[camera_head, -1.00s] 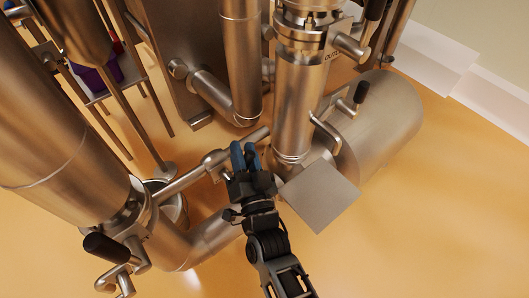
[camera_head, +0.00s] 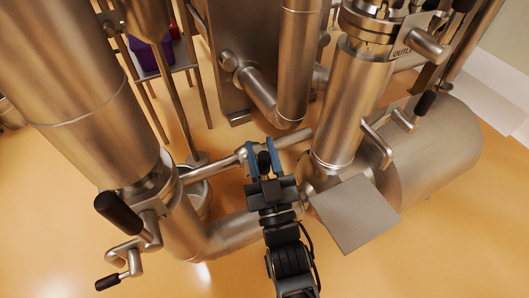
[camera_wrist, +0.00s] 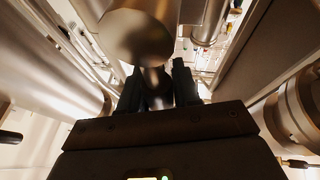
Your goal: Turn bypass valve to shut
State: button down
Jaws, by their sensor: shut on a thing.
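The bypass valve (camera_head: 243,154) sits on a thin steel cross pipe (camera_head: 292,139) low between two large vertical pipes. Its dark handle (camera_head: 264,161) stands between my blue-tipped fingers. My gripper (camera_head: 263,155) is shut on this handle, coming from the front of the picture. In the wrist view the dark handle (camera_wrist: 157,86) shows between my two black fingers (camera_wrist: 160,82), with a round steel end (camera_wrist: 140,36) just beyond. The handle's far end and its exact angle to the pipe are partly hidden by my fingers.
A square steel plate (camera_head: 354,213) lies close to the right of my gripper. A black-gripped crank (camera_head: 119,213) stands out at lower left. A large horizontal cylinder (camera_head: 440,150) with a lever (camera_head: 378,144) is at right.

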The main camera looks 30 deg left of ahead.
aim_at(260, 169)
jog(key=shift+s+a+f+n+g, duration=0.15)
jog(key=shift+s+a+n+g, duration=0.15)
jog(key=shift+s+a+n, duration=0.25)
jog(key=c, duration=0.9)
grip_release()
jog(key=shift+d, duration=0.1)
jog(key=shift+c, duration=0.2)
jog(key=shift+d+m, duration=0.1)
jog(key=shift+m, duration=0.15)
jog(key=shift+s+d, duration=0.1)
jog(key=shift+d, duration=0.15)
jog(key=p+v, duration=0.1)
jog(key=v, duration=0.6)
jog(key=shift+f+p, duration=0.2)
jog(key=shift+p, duration=0.1)
